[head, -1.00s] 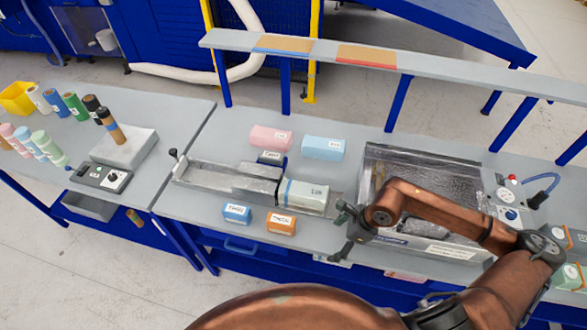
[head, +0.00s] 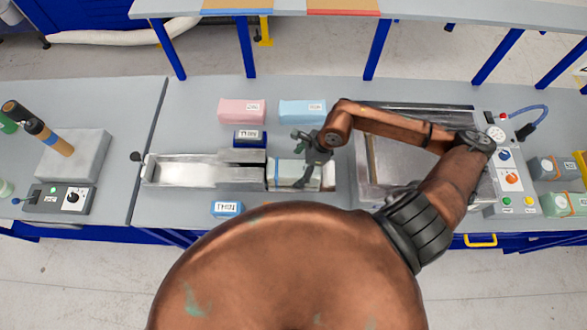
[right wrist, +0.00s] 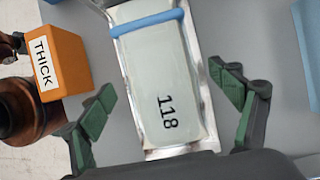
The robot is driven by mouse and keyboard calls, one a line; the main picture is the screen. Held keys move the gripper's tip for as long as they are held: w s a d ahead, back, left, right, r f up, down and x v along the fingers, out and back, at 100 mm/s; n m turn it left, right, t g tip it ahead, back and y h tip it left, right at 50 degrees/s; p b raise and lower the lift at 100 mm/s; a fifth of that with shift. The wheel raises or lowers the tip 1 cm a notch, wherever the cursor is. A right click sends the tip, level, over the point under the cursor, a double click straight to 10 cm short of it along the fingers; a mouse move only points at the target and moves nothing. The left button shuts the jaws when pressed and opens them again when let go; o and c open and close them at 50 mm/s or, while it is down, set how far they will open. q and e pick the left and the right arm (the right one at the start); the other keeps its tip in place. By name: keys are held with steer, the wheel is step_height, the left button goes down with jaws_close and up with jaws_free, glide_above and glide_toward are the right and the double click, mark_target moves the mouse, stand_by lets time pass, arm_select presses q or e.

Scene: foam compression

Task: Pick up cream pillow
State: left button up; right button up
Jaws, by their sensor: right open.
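The pale cream-green pillow (head: 285,173) lies in the right end of a metal tray (head: 205,184) on the grey bench. In the right wrist view my right gripper (right wrist: 165,102) is open, with one green-padded finger on each side of the pillow and gaps between. It holds nothing.
An orange block marked "THICK" (right wrist: 65,58) stands close to the tray. Pink (head: 242,111) and light blue (head: 302,111) blocks lie behind it, and a small blue block (head: 227,209) in front. A machine with a metal basin (head: 400,182) is right of it.

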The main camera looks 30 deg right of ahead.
mark_target(297, 168)
steer(key=x, duration=0.4)
steer(key=shift+d+p, duration=0.1)
steer(key=shift+p, duration=0.25)
steer(key=c, duration=0.4)
arm_select(q)
steer(key=shift+w+r, duration=0.55)
steer(key=shift+r, duration=0.05)
arm_select(e)
steer(key=c, duration=0.7)
